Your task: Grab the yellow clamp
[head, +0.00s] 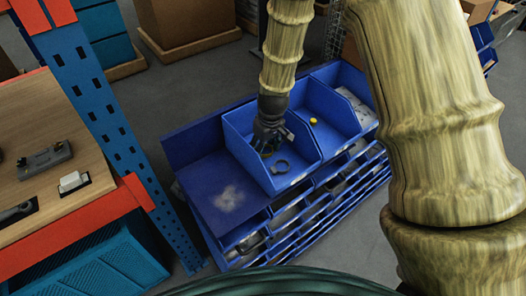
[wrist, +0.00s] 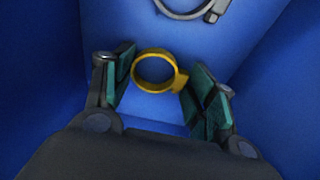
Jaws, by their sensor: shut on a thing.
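The yellow clamp (wrist: 180,81) is a ring with a small lug on its right side. In the wrist view it sits between the green-padded fingers of my gripper (wrist: 160,72). My gripper is shut on it, with the left pad at the ring's left side and the right pad by the lug.
A grey ring clamp (head: 281,166) lies in the same bin, and it also shows at the top of the wrist view (wrist: 214,14). A small yellow object (head: 313,121) lies in the right blue bin (head: 340,118). Bin walls stand close around my gripper. A workbench (head: 50,195) stands left.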

